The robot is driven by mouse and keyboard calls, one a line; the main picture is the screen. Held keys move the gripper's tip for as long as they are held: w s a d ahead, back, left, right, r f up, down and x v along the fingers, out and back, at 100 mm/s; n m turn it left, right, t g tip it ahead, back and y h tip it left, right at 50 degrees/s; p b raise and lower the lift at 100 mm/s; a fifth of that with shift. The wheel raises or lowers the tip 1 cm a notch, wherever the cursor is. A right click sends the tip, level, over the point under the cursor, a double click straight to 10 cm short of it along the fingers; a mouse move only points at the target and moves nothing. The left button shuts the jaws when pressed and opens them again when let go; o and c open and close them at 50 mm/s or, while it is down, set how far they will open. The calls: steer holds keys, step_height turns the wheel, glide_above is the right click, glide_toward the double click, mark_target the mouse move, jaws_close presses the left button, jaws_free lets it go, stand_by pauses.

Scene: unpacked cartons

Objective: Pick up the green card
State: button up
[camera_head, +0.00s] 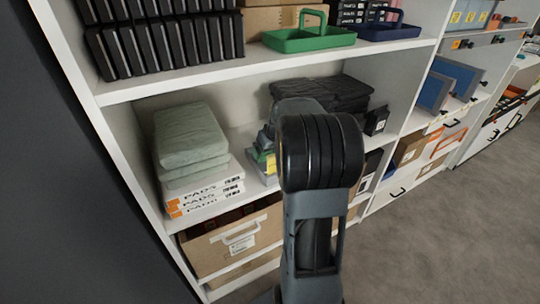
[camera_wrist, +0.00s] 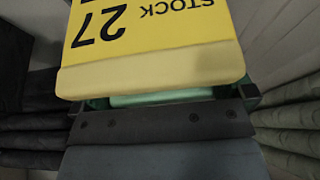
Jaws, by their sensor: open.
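In the wrist view a narrow green strip (camera_wrist: 160,98), apparently the green card, shows below a yellow card (camera_wrist: 160,35) with "STOCK 27" printed upside down. Most of the green piece is hidden. My gripper (camera_wrist: 170,104) is open close to it, its dark parts spanning the lower middle; I cannot tell whether it touches the green piece. In the head view the yellow card (camera_head: 270,163) is small on the middle shelf, partly behind my arm. My gripper's fingertips are hidden there.
Folded green-grey cloths (camera_head: 188,135) on boxes of pads stand to the left on the same shelf. Dark folded cloths (camera_head: 335,92) lie to the right and behind. The upper shelf (camera_head: 210,72) holds a green tray (camera_head: 308,40) and black binders. Cardboard boxes (camera_head: 235,240) stand below.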

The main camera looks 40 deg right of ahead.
steer(key=c, duration=0.6)
steer(key=shift+r, duration=0.15)
